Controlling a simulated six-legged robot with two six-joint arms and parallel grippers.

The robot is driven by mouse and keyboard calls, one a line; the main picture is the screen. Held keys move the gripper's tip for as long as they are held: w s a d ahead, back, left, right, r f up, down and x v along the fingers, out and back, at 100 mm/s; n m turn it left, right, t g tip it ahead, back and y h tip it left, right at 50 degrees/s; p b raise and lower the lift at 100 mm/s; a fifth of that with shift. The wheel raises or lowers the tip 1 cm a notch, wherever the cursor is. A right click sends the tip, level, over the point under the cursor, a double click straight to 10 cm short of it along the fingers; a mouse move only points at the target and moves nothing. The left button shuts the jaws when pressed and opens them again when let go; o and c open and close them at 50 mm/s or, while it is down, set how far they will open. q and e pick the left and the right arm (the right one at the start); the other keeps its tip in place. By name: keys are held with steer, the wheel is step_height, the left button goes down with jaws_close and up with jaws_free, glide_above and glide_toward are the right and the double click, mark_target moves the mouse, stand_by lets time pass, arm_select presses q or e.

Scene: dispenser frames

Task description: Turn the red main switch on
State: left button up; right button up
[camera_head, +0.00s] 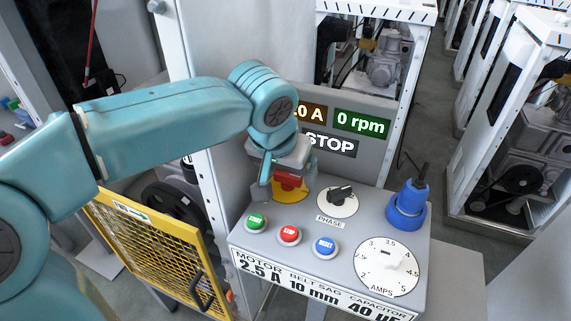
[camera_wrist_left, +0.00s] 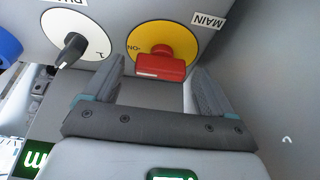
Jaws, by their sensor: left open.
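The red main switch (camera_head: 289,182) sits on a yellow disc on the grey control panel, partly hidden behind my left gripper in the head view. In the left wrist view the red switch handle (camera_wrist_left: 160,65) lies crosswise on the yellow disc, with an "ON" mark at the disc's left and a "MAIN" label beside it. My left gripper (camera_head: 283,178) is over the switch. In the wrist view its fingers (camera_wrist_left: 158,76) are open, one on each side of the handle, with gaps visible. My right gripper is not in view.
A black phase knob (camera_head: 341,194), green button (camera_head: 256,221), red stop button (camera_head: 289,234), blue reset button (camera_head: 325,246), blue plug (camera_head: 408,205) and amps dial (camera_head: 387,268) crowd the panel. The display (camera_head: 330,142) behind reads STOP and 0 rpm. A yellow mesh guard (camera_head: 150,250) stands left.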

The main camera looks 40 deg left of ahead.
arm_select(q)
steer(key=p+v, duration=0.3)
steer(key=v, duration=1.3)
steer(key=shift+r, duration=0.15)
steer(key=shift+s, duration=0.2)
